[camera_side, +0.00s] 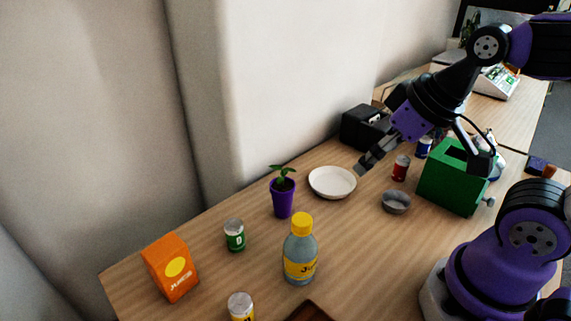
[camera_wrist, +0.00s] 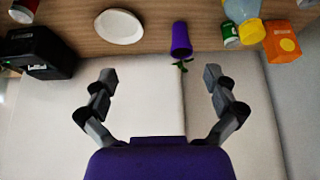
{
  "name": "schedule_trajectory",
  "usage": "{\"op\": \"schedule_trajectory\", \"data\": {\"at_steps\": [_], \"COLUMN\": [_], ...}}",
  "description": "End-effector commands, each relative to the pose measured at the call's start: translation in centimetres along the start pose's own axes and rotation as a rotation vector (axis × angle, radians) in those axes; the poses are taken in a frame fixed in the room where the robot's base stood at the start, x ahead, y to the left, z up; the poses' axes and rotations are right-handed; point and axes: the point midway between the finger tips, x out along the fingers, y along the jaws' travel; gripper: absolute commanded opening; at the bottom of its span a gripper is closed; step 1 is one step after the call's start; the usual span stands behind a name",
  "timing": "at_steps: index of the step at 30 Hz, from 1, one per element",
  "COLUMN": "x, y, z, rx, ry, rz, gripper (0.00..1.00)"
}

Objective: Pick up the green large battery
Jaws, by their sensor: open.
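The green battery (camera_side: 235,235), a short green cylinder with a pale band and top, stands upright on the table between the orange juice carton and the purple plant pot. It also shows in the wrist view (camera_wrist: 230,34) at the upper right, beside the bottle. My gripper (camera_side: 422,167) is open and empty, raised above the right part of the table, well away from the green battery. Its two spread fingers (camera_wrist: 160,76) show in the wrist view with nothing between them.
A juice bottle (camera_side: 300,255), orange carton (camera_side: 170,268) and potted plant (camera_side: 283,198) stand around the battery. A yellow-banded cylinder (camera_side: 241,308) is at the front. A white plate (camera_side: 332,189), grey bowl (camera_side: 396,207), red cylinder (camera_side: 401,168) and green box (camera_side: 450,190) are farther right.

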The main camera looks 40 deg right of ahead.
Motion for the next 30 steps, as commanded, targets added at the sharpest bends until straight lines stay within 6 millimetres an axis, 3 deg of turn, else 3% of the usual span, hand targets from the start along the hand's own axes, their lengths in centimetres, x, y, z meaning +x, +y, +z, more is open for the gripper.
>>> {"op": "schedule_trajectory", "data": {"at_steps": [4, 5, 6, 7, 22, 26, 30], "x": [0.0, 0.0, 0.0, 0.0, 0.3, 1.8, 5.0], "y": [0.0, 0.0, 0.0, 0.0, -0.4, -2.2, -5.7], "z": [0.0, 0.0, 0.0, 0.0, -0.6, -2.7, -5.5], "rx": [0.001, 0.001, 0.001, 0.001, -0.034, -0.171, -0.389], "ry": [0.0, 0.0, 0.0, 0.0, -0.009, -0.038, -0.071], "rz": [0.001, 0.001, 0.001, 0.001, -0.011, -0.062, -0.158], "gripper": [1.0, 0.95, 0.75, 0.74, 0.74, 0.74, 0.74]}}
